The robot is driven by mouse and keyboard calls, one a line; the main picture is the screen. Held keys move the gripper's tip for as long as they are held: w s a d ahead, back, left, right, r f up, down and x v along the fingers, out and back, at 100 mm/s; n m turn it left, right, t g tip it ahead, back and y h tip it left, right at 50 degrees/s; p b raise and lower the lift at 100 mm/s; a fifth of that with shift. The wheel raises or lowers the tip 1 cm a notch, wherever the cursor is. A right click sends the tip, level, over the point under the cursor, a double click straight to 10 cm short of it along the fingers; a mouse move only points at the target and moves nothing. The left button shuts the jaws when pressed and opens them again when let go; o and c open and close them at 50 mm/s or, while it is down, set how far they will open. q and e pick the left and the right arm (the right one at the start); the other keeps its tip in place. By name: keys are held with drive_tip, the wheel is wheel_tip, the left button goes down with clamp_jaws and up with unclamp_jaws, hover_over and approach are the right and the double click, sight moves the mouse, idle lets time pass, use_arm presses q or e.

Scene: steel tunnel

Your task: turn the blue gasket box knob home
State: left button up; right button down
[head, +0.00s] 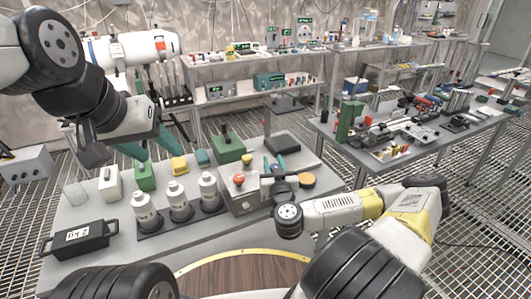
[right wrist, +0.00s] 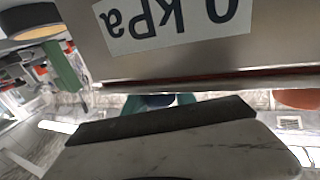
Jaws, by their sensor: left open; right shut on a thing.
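The blue knob (right wrist: 158,100) shows as a small dark blue piece between teal fingertips in the right wrist view. My right gripper (head: 279,165) reaches over the box and is shut on that knob. Its fingers and wrist hide most of the knob, so its angle cannot be told. A label reading "0 kPa" (right wrist: 175,20) shows upside down close by. My left gripper (head: 150,145) hangs open and empty over the table's back left.
White bottles (head: 180,200) stand on a dark tray left of the box. A black handled case (head: 78,240) lies at front left. The red knob (head: 238,179) is near my right fingers.

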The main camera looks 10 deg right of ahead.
drive_tip(key=m+h, duration=0.1)
drive_tip(key=h, duration=0.1)
drive_tip(key=m+h, duration=0.2)
drive_tip(key=h, duration=0.1)
drive_tip(key=shift+s+d+f+m+g+h, duration=0.1)
drive_tip(key=shift+d+f+m+g+h, duration=0.05)
drive_tip(key=shift+d+m+g+h, duration=0.35)
drive_tip(key=shift+m+g+h, duration=0.2)
drive_tip(key=shift+m+h, duration=0.25)
drive_tip(key=shift+d+h, duration=0.1)
drive_tip(key=shift+h, duration=0.25)
drive_tip(key=c, duration=1)
unclamp_jaws()
